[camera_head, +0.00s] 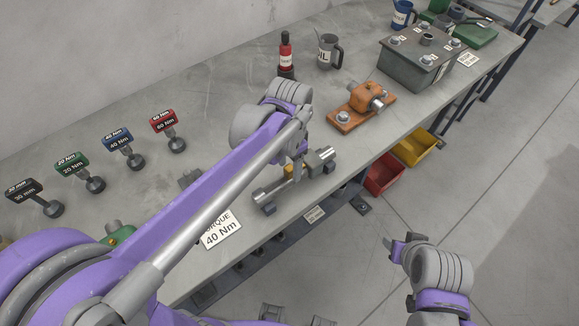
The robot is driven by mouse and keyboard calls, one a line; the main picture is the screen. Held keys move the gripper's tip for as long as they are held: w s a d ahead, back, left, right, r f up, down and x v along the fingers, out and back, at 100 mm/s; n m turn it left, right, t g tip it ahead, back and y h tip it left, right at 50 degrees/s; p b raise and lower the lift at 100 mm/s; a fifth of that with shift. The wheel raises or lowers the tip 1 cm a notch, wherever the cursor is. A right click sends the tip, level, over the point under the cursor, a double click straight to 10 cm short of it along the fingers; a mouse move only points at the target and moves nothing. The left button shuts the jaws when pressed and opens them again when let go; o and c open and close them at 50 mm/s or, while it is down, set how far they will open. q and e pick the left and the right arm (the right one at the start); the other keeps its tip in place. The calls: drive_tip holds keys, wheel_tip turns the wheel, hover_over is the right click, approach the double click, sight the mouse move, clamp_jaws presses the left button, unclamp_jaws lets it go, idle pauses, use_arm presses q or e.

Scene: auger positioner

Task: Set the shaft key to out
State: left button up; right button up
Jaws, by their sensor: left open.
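A metal shaft (274,192) lies across small supports on the bench, below the middle of the view. A thicker grey cylindrical part (321,161) is at its far right end, and a dark block (268,208) is at its near end. I cannot pick out the shaft key; my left arm covers part of this assembly. My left gripper (297,172) points down just over the shaft and is open; I cannot tell whether it touches the shaft. My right gripper (398,246) is off the bench at the lower right; its jaw opening is unclear.
An orange motor-like unit (366,97) stands on an orange base beyond the shaft. A "TORQUE 40 Nm" sign (219,231) lies near the front edge. Several labelled torque tools, including a red one (164,121), stand left. Red (384,175) and yellow (415,147) bins sit below the edge.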

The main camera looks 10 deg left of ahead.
use_arm(q)
drive_tip(key=shift+f, duration=0.55)
clamp_jaws()
drive_tip(key=shift+s, duration=0.1)
idle(1.0)
